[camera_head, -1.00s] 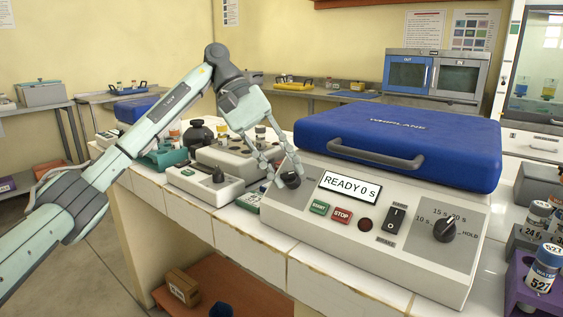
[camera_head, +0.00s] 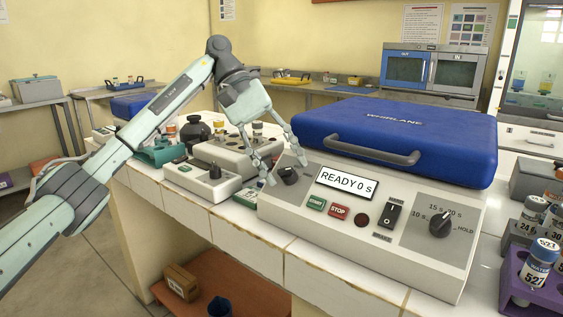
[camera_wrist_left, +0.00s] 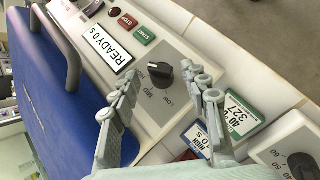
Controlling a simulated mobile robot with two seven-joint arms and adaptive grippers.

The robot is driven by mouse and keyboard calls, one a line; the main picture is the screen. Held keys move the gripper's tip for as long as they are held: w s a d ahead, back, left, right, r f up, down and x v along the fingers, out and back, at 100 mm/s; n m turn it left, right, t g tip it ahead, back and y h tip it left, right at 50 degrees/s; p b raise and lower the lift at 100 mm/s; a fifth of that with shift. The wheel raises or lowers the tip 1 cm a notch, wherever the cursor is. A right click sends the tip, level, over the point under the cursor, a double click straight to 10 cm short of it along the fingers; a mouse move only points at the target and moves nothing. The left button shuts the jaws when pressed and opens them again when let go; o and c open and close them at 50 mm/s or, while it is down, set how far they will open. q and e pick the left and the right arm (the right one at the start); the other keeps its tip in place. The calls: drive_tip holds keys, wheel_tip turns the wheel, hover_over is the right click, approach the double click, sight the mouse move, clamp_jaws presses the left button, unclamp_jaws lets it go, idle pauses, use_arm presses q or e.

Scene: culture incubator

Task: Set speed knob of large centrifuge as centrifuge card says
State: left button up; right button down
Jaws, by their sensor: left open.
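The large centrifuge (camera_head: 350,240) has a closed blue lid (camera_head: 400,140) and a display reading READY 0 s (camera_head: 346,184). Its speed knob (camera_head: 288,175) is the black knob left of the display. The left wrist view shows a blue-edged card (camera_wrist_left: 198,139) reading HIGH and 10 s, partly hidden by a finger. My right gripper is not in view.
A timer knob (camera_head: 440,223), a rocker switch (camera_head: 390,214), and START (camera_head: 316,204) and STOP (camera_head: 339,211) buttons share the panel. A smaller device with a knob (camera_head: 215,172) stands to the left. A green-edged card (camera_wrist_left: 240,114) lies near the blue-edged one. A purple rack (camera_head: 520,286) stands right.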

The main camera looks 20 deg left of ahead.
use_arm(q)
drive_tip(key=shift+a+r, duration=0.1)
drive_tip(key=v, duration=1.1)
drive_tip(key=shift+a+r, duration=0.2)
drive_tip(key=shift+r, duration=0.15)
